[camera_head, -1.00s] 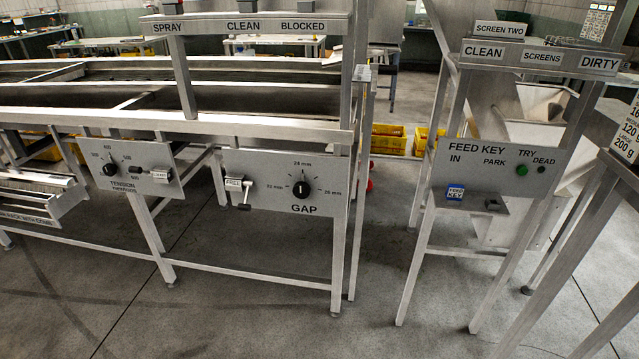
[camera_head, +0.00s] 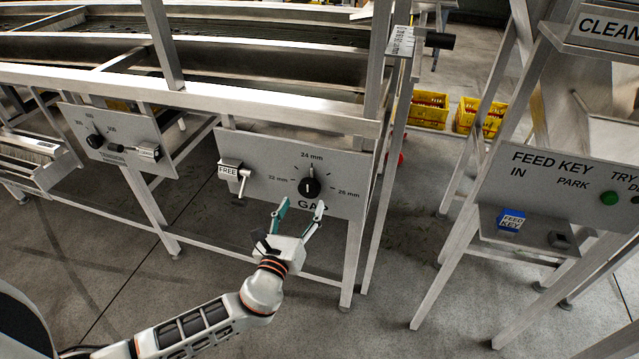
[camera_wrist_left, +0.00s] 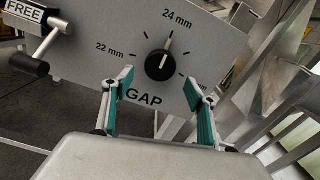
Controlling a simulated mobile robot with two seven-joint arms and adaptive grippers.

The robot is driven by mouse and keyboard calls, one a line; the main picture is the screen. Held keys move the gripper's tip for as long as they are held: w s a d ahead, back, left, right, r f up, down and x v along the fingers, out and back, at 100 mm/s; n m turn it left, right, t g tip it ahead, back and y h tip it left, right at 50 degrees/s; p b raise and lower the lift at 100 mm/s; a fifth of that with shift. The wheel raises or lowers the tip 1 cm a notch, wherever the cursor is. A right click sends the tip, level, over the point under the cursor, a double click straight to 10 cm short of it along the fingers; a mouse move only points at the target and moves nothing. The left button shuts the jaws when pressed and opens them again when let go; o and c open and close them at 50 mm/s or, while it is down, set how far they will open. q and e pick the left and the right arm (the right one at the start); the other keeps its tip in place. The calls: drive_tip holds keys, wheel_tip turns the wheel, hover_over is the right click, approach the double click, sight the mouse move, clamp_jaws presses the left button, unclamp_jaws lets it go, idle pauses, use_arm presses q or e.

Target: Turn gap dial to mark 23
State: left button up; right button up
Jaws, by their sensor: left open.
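The gap dial (camera_head: 309,187) is a round black knob with a white pointer line on a grey panel (camera_head: 350,160). Its pointer is up, toward the 24 mm mark. In the left wrist view the dial (camera_wrist_left: 160,65) shows clear, with 22 mm to its left and 24 mm above. My left gripper (camera_head: 301,207) is open and empty, just below and in front of the dial. In the wrist view its teal-padded fingers (camera_wrist_left: 158,84) stand either side of the GAP label, apart from the dial. My right gripper is not in view.
A lever (camera_head: 243,180) with a FREE tag (camera_head: 229,170) sits left of the dial. The tension panel (camera_head: 115,140) is further left. A feed key panel (camera_head: 565,190) with a blue key tag (camera_head: 511,220) stands at the right. Open floor lies between the frames.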

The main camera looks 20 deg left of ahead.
sight(308, 193)
use_arm(q)
drive_tip(key=w, duration=0.7)
drive_tip(key=shift+d, duration=0.1)
drive_tip(key=c, duration=1.1)
